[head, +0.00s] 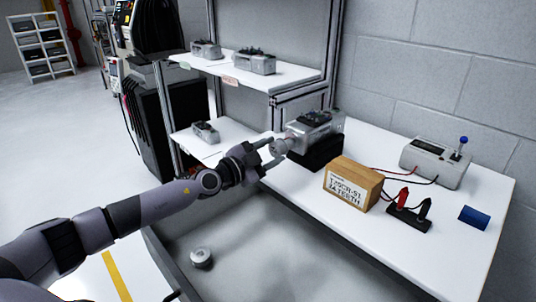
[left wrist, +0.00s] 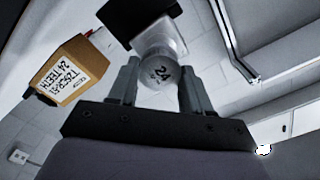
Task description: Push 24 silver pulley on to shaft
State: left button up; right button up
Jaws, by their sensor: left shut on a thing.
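The silver pulley (left wrist: 160,74), with a dark "24" on its round face, sits between the fingers of my left gripper (left wrist: 158,88) in the left wrist view. In the head view the left gripper (head: 266,154) is shut on the pulley (head: 280,146) at the front of the grey motor unit (head: 313,130). The unit rests on a black stand (head: 318,155) on the white bench. The shaft is hidden behind the pulley, so how far the pulley sits on it cannot be told. My right gripper is out of view.
A cardboard box marked 24 TEETH (head: 353,184) stands right of the stand. Another silver disc (head: 202,257) lies in the grey tray below. Shelves (head: 255,74) rise behind.

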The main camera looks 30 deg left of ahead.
pick_arm(q)
jog(key=shift+w, duration=0.15)
jog(key=o, duration=1.3)
jog(key=shift+o, duration=0.2)
jog(key=shift+s, duration=0.25)
jog(key=shift+v, duration=1.1)
jog(key=shift+s+a, duration=0.1)
jog(key=shift+s, duration=0.1)
